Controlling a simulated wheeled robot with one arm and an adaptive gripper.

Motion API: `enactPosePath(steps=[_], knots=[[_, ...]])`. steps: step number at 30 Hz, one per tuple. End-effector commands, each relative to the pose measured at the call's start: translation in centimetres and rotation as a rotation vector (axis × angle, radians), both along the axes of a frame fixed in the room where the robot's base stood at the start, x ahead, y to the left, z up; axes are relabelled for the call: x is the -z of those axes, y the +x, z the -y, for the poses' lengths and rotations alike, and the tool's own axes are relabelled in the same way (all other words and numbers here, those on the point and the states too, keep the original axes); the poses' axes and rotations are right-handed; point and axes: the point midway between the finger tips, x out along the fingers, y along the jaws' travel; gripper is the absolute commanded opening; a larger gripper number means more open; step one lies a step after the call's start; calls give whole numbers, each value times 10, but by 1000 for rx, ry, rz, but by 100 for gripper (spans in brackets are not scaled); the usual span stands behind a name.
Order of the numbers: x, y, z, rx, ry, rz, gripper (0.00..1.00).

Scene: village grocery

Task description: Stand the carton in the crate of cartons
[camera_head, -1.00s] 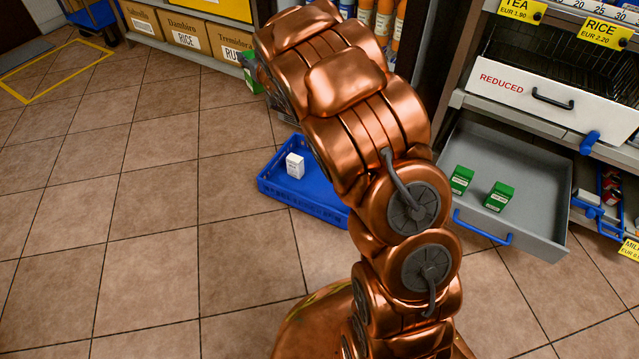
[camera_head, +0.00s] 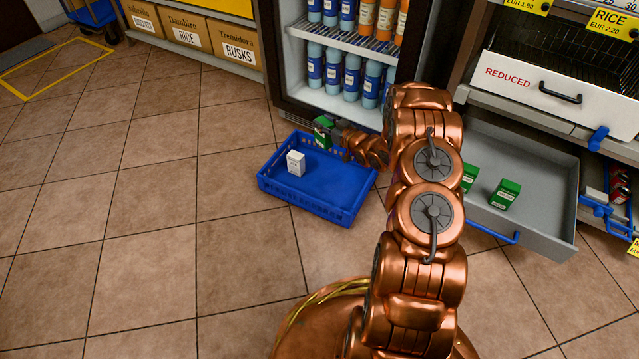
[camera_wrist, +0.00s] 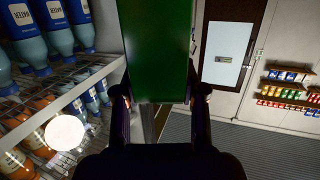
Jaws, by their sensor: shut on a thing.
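A green carton (camera_head: 322,127) is held in my gripper (camera_head: 337,135), near the far edge of the blue crate (camera_head: 325,208). The carton looks roughly upright, and its lower end seems to be around the height of the crate's far rim; I cannot tell whether it touches. In the wrist view the same green carton (camera_wrist: 157,50) fills the space between the two fingers of my gripper (camera_wrist: 160,100). A small white carton (camera_head: 296,163) stands inside the crate on its left side. The crate's right part is bare.
An open grey drawer (camera_head: 545,225) at the right holds two green cartons (camera_head: 505,194). An open fridge with blue bottles (camera_head: 352,76) stands right behind the crate. Tiled floor is clear left of and in front of the crate.

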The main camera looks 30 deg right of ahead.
Motion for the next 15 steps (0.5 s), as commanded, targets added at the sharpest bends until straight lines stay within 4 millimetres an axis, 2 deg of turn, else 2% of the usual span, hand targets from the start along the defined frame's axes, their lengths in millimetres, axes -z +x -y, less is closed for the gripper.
enactPosePath(steps=[1, 3, 9, 15], knots=[[20, -11, 13, 3, 2, -1, 0], [41, -25, 25, 0, 3, 1, 0], [89, -65, 48, -6, 4, -1, 0], [109, -85, 57, -9, 0, 2, 0]])
